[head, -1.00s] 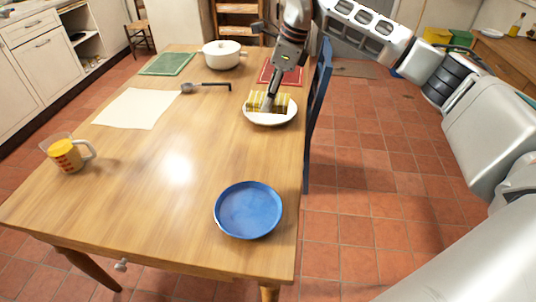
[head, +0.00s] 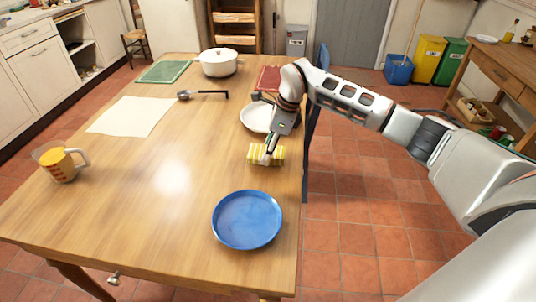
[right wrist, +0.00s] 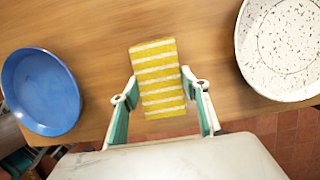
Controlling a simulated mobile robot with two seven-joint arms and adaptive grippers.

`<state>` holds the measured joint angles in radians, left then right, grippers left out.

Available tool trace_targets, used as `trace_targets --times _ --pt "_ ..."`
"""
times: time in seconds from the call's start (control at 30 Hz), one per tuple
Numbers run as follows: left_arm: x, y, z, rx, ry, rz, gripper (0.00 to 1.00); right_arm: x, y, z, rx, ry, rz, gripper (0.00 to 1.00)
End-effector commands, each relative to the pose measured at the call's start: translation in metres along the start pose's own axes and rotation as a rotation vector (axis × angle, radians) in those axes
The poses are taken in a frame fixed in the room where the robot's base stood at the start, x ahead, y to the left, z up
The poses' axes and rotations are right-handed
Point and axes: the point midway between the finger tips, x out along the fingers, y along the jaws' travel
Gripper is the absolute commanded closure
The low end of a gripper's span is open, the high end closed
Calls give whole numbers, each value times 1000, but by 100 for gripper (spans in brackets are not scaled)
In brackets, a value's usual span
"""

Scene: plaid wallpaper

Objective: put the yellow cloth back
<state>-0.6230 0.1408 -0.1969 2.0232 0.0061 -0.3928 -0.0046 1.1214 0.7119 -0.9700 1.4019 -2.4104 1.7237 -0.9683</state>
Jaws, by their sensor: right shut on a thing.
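The yellow cloth (head: 254,153), striped with white and folded into a block, is between the fingers of my right gripper (head: 267,156). In the right wrist view the cloth (right wrist: 158,62) has a finger along each side, and the gripper is shut on it. It is over the table's right side, between the white plate (head: 253,117) and the blue plate (head: 247,219). I cannot tell whether it touches the table. The white plate, partly hidden by my arm, shows speckled and empty where visible in the right wrist view (right wrist: 287,45).
The wooden table (head: 130,215) also holds a measuring cup (head: 60,163), a white sheet (head: 130,115), a ladle (head: 205,94), a white pot (head: 219,63), a green mat (head: 166,68) and a red mat (head: 268,78). A blue chair (head: 313,115) stands at the right edge. The middle is clear.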

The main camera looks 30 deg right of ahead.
Motion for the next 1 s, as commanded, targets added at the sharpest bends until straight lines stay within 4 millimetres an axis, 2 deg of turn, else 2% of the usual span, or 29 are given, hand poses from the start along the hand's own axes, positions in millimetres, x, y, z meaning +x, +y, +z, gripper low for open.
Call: trace_targets --times 0.03,0.1,0.5,0.53,0.57,0.87,1.0 --pt "1 1 3 1 -3 1 60 12 2 -4 1 3 5 72" --pt "1 1 3 2 -3 1 60 18 1 -6 1 2 4 72" --pt "-1 1 3 2 -3 1 60 22 0 -7 0 2 1 72" --pt "-1 1 3 2 -4 1 60 21 0 -7 0 2 0 47" --pt "-1 1 3 2 -5 1 60 21 0 -7 0 2 0 39" --pt "-1 3 8 1 -13 3 60 21 0 -7 0 2 1 38" --pt "-2 2 8 1 -13 3 60 15 0 -6 0 1 0 38"
